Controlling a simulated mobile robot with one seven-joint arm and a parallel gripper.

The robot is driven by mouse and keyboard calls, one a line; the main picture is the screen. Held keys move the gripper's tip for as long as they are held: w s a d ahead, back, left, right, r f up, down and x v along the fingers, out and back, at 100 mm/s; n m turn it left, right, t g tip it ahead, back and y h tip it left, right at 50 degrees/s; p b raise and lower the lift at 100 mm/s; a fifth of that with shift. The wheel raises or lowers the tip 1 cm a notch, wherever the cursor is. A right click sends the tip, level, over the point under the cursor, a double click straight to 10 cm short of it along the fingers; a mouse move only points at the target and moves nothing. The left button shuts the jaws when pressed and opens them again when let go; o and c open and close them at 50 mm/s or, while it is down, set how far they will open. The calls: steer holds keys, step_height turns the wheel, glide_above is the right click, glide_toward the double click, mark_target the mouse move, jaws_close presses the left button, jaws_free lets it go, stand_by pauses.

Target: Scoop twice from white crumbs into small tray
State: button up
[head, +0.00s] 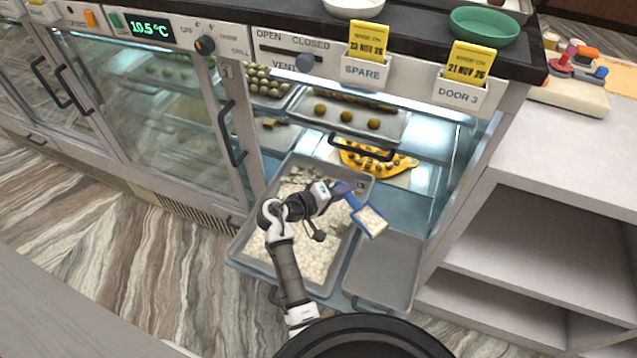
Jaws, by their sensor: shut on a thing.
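My gripper (341,188) is shut on the handle of a blue scoop (354,203). The scoop's flat pan (371,220) holds a layer of white crumbs and hangs over the gap between two trays. The large grey tray (236,250) of white crumbs (316,256) lies to the left, partly hidden under my arm. The small grey tray (384,268) lies to the right of it, in front of the scoop, and looks empty. Whether the scoop touches either tray's rim I cannot tell.
Both trays sit on a pulled-out blue shelf (352,303) of the display case. Behind are a yellow leaf-shaped platter (369,160) and a tray of round sweets (341,126). The case's side and the open white shelving (545,235) bound the right.

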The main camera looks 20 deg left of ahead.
mark_target(347, 197)
steer(key=d, duration=0.1)
steer(key=d+m+g+h, duration=0.1)
steer(key=shift+w+d+r+m, duration=0.1)
steer(key=shift+d+r+m, duration=0.2)
steer(key=shift+r, duration=0.05)
steer(key=shift+d+f+m+h+b, duration=0.3)
steer(key=shift+f+b, duration=0.2)
steer(key=shift+b, duration=0.1)
steer(key=m+b, duration=0.1)
steer(key=s+d+r+m+y+b, duration=0.1)
steer(key=m+b, duration=0.1)
steer(key=b, duration=0.1)
steer(key=shift+s+d+r+m, duration=0.2)
steer(key=shift+s+r+m, duration=0.05)
steer(key=shift+r+m, duration=0.15)
steer(key=s+d+r+m+b, duration=0.1)
steer(key=b, duration=0.1)
steer(key=s+d+r+m+t+y+b, duration=0.1)
steer(key=d+m+b, duration=0.1)
steer(key=s+d+r+m+t+y+b, duration=0.1)
steer(key=b, duration=0.1)
steer(key=shift+s+d+r+m, duration=0.15)
steer(key=shift+s+m, duration=0.05)
steer(key=shift+m, duration=0.2)
steer(key=shift+s+d+r+m+b, duration=0.25)
steer(key=shift+s+d+m+b, duration=0.3)
steer(key=shift+b, duration=0.3)
steer(key=shift+w+r, duration=0.1)
steer(key=shift+r, duration=0.2)
